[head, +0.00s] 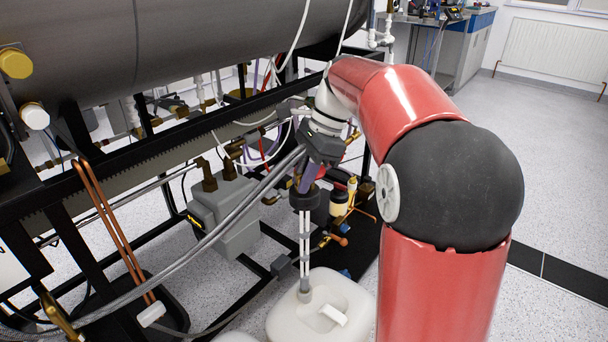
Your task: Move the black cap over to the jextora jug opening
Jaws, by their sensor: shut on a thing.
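The black cap (304,198) is held up in the air in the head view, with pale tubes (305,235) hanging straight down from it. My gripper (306,180) is shut on the cap from above; its fingertips are small and partly hidden. A white jug (342,297) stands on the floor below, at the bottom middle. The lower ends of the tubes meet a grey piece at the jug's opening (304,292). I cannot tell how far they go in. The cap is well above the opening, apart from it. No jug label is readable.
A second white jug (236,338) is cut off at the bottom edge. The big grey cylinder (170,45) and its black frame (110,155) fill the left side, with hoses and a grey box (225,215). Open floor (545,165) lies at the right.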

